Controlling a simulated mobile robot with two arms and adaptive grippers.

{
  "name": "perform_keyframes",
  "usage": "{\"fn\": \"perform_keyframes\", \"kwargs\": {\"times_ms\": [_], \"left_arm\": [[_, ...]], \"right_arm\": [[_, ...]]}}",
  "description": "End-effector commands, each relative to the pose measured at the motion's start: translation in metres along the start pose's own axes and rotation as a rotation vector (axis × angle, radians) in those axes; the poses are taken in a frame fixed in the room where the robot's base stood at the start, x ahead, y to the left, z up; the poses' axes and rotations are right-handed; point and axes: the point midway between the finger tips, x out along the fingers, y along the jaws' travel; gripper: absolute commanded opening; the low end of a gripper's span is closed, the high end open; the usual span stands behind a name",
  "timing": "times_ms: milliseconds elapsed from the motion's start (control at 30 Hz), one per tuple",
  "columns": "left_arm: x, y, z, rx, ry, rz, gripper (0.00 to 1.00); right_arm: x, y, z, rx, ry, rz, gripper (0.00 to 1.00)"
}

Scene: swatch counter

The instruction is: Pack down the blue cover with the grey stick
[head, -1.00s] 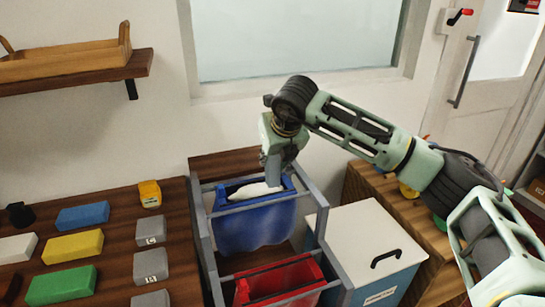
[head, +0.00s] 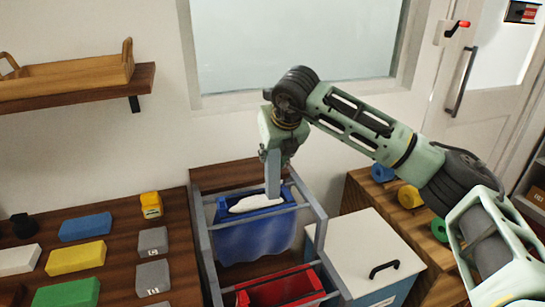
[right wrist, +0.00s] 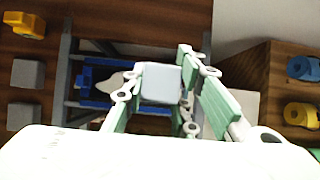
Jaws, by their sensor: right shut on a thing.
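My right gripper (head: 280,148) is shut on the grey stick (head: 273,178), which points down over the open top of the blue cover (head: 255,240). The cover hangs in a grey frame, with a white thing (head: 255,204) in its mouth. The stick's lower end shows in front of the cover's top, by the white thing; I cannot tell whether it touches. In the right wrist view, the stick (right wrist: 160,83) shows end-on between the fingers, hiding part of the white thing and the cover (right wrist: 87,78). My left gripper is not in view.
A red cover (head: 280,289) hangs in the same frame (head: 204,240), nearer to me. A white-topped box (head: 362,240) stands right of it. Blocks, including a yellow one (head: 75,257), lie on the wooden counter at left. Coloured rolls sit on the wood at right.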

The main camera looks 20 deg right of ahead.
Motion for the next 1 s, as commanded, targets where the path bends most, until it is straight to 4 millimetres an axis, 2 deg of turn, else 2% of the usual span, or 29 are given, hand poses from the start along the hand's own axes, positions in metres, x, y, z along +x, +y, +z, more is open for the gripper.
{"fn": "perform_keyframes", "kwargs": {"times_ms": [633,1000], "left_arm": [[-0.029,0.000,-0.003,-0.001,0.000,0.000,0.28],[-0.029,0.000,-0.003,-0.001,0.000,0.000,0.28]], "right_arm": [[-0.047,0.000,0.030,0.001,-0.003,0.000,0.05],[-0.049,0.000,0.032,0.000,-0.001,0.000,0.05]]}}
